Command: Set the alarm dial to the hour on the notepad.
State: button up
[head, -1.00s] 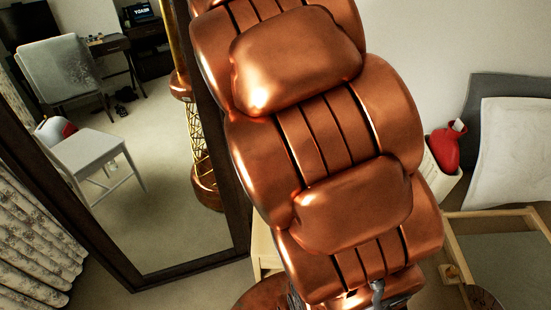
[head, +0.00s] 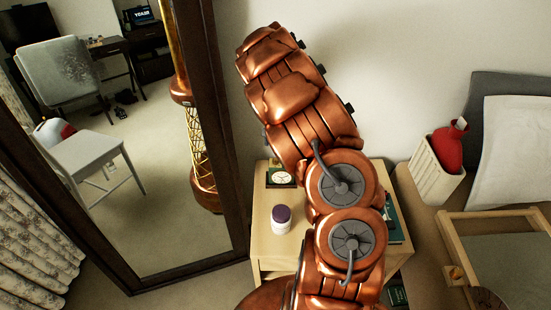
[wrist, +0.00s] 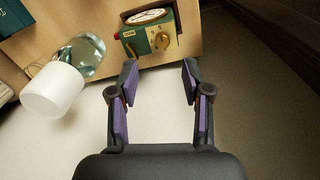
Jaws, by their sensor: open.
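The alarm clock is a green box (wrist: 150,36) with a round white face on top, in the wrist view at upper middle. A brass dial knob (wrist: 161,41) with small marks around it is on the side facing me; I cannot read its setting. A red part is at the clock's left. In the head view the clock (head: 280,177) stands on the nightstand, left of my arm. My gripper (wrist: 159,76) is open and empty, its purple-padded fingers pointing toward the clock, apart from it. The head view does not show the fingers. I cannot make out a notepad.
The wooden nightstand (head: 268,246) also bears a white jar with a purple lid (head: 281,218) and dark green books (head: 394,218). In the wrist view a clear glass vessel (wrist: 88,50) and a white cylinder (wrist: 52,90) are left of the clock. A tall mirror (head: 185,268) stands left.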

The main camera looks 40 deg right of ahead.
aim_at(276, 160)
jog(key=shift+w+d+f, duration=0.2)
jog(key=shift+w+f, duration=0.05)
jog(key=shift+f, duration=0.5)
jog(key=shift+f+p, duration=0.8)
jog(key=shift+f, duration=3)
grip_shut()
